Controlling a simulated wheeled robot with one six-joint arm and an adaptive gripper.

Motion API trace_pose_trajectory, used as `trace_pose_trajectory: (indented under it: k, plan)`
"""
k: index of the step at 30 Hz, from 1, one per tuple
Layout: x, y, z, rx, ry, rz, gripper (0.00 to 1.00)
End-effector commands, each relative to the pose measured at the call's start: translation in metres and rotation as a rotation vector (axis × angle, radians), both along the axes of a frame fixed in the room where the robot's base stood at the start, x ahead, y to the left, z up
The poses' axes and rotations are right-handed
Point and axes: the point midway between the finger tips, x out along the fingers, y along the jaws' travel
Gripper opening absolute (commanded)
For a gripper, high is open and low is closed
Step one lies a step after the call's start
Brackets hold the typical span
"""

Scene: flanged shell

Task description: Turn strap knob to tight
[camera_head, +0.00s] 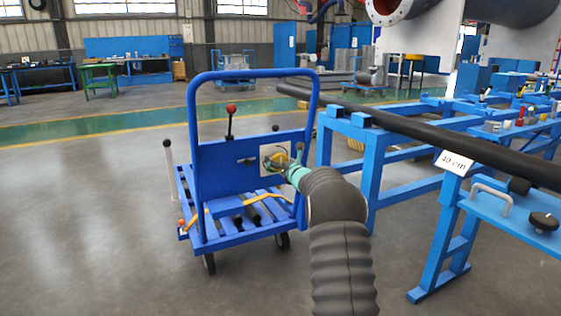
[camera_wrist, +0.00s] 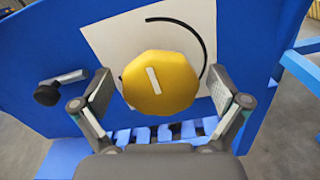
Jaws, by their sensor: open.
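The strap knob is yellow and many-sided with a white bar mark; it shows in the wrist view (camera_wrist: 160,82) on a white plate (camera_wrist: 103,42) with a black arc. The bar tilts slightly, its top toward the left. In the head view the plate (camera_head: 266,155) is on the blue panel of the cart (camera_head: 222,165), and the knob is small there and partly hidden by my gripper (camera_head: 284,164). In the wrist view my gripper (camera_wrist: 165,105) is open, one finger on each side of the knob, with gaps visible on both sides.
A black-ended lever (camera_wrist: 60,88) sits left of the knob. A red-balled lever (camera_head: 230,115) rises from the cart's panel. A yellow strap (camera_head: 237,205) crosses the cart bed. A blue bench (camera_head: 370,150) with a long dark pipe (camera_head: 420,132) stands to the right. Floor at left is clear.

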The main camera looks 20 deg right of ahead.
Motion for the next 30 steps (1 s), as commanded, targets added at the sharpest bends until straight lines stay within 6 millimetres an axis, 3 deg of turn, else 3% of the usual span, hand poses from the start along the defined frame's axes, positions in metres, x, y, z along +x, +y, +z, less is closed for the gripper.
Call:
trace_pose_trajectory:
  k: [8,15,30]
  plan:
    - [0.0007,0.0001,0.0000,0.000,0.000,0.000,0.98]
    - [0.0005,-0.0001,0.0001,0.000,0.000,0.000,0.38]
    - [0.0003,-0.0010,-0.0017,0.105,0.004,-0.001,0.38]
